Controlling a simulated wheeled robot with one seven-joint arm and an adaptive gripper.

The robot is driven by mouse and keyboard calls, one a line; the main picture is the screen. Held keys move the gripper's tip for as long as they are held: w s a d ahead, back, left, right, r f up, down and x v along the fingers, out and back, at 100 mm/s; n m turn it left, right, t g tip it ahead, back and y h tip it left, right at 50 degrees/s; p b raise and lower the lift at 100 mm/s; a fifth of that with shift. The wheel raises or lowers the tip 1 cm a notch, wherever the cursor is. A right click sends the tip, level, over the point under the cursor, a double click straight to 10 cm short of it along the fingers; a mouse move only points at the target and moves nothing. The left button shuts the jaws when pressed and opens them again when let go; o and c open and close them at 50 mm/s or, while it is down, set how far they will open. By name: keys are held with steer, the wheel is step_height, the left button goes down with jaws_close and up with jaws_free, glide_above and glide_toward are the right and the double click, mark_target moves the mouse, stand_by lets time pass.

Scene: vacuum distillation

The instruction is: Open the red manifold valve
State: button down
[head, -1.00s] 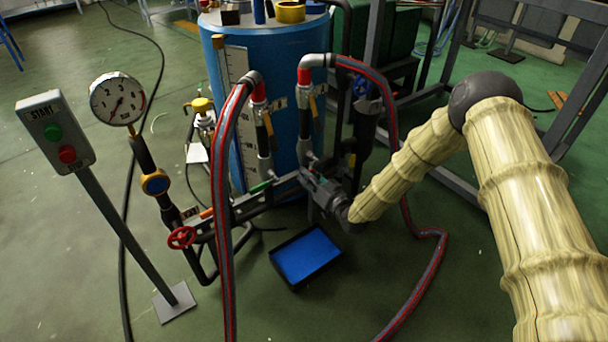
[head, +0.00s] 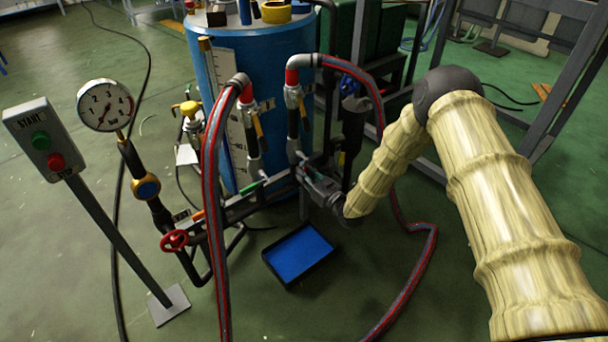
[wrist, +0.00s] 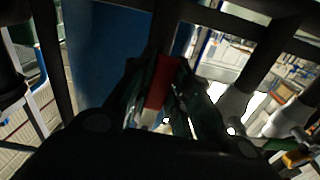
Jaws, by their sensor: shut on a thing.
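My gripper (head: 308,176) is at the right end of the dark manifold pipe (head: 240,207), in front of the blue drum (head: 270,60). In the wrist view, my gripper (wrist: 160,95) is shut on a red handle (wrist: 163,80), which shows between its fingers. The head view hides this red handle behind my gripper. A green handle (head: 252,188) and an orange handle (head: 198,215) sit further left along the manifold. A red handwheel (head: 174,241) is at its left end. How far the red handle is turned is not clear.
Red-and-grey hoses (head: 212,190) loop down in front of the manifold and to the right. A pressure gauge (head: 105,105) and a start/stop post (head: 45,140) stand at the left. A blue tray (head: 300,255) lies on the floor below. A metal frame stands behind at the right.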

steer(key=shift+s+d+f, duration=0.1)
steer(key=shift+f, duration=0.15)
steer(key=c, duration=1.4)
jaws_free()
steer(key=shift+o, duration=0.4)
steer(key=shift+r, duration=0.15)
steer(key=v, duration=1.2)
